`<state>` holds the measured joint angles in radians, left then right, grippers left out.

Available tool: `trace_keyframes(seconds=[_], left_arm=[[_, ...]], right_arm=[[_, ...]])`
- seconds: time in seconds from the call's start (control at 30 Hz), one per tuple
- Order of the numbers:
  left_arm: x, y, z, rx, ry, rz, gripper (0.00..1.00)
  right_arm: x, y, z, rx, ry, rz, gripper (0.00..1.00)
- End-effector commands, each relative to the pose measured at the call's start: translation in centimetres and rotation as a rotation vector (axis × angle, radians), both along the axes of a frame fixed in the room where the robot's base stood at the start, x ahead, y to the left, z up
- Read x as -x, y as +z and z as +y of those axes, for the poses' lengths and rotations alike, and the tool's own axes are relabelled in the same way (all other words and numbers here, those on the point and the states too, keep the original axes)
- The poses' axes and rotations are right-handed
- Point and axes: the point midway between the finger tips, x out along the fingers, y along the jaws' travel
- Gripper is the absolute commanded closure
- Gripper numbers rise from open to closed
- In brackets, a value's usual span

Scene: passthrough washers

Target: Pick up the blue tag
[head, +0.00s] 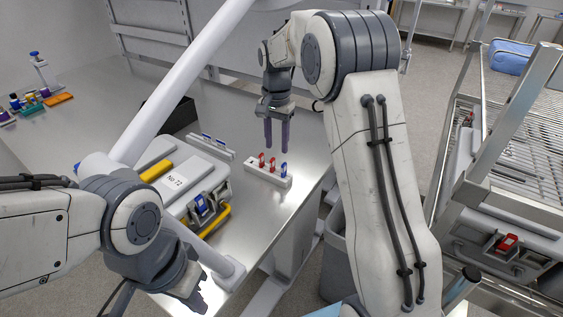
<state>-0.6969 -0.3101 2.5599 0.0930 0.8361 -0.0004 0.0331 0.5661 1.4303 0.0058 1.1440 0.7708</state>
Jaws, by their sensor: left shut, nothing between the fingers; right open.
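A small blue tag (283,170) stands upright at the right end of a white holder block (268,177) on the steel table. Two red tags (262,159) stand in the same block to its left. My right gripper (277,150) is open, its two dark fingers pointing down just above and behind the tags. It holds nothing, and the blue tag is below its right finger in the picture. Whether a finger touches a tag is hard to tell. My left gripper (197,299) is shut and empty, low in the picture near the table's front edge.
A metal cart (497,198) stands at the right. The table behind the block is clear.

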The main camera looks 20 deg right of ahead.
Motion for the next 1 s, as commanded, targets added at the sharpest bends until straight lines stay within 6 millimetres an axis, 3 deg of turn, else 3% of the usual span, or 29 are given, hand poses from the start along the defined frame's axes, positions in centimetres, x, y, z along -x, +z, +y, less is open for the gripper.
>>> trace_keyframes(seconds=[0.03, 0.17, 0.4, 0.63, 0.9, 1.0], left_arm=[[0.0, 0.4, 0.0, 0.000, 0.000, 0.000, 1.00], [0.0, 0.6, 0.0, -0.001, 0.000, 0.001, 1.00], [0.0, 1.2, 0.0, -0.001, 0.000, 0.001, 1.00], [0.0, 1.8, 0.0, 0.000, 0.000, 0.000, 1.00], [0.0, 3.2, 0.0, 0.000, 0.001, 0.000, 1.00], [0.0, 3.3, 0.0, 0.000, 0.001, 0.000, 1.00]], right_arm=[[-0.8, -0.1, -1.3, 0.002, -0.048, 0.002, 0.55], [-1.6, -1.1, -2.7, 0.005, -0.104, 0.006, 0.55], [-1.6, -4.7, -2.6, 0.005, -0.104, 0.006, 0.55], [-1.7, -6.4, -2.6, 0.005, -0.103, 0.006, 0.55], [-2.0, -10.2, -2.7, 0.005, -0.103, 0.005, 0.55], [-2.0, -10.8, -2.7, 0.005, -0.102, 0.003, 0.55]])
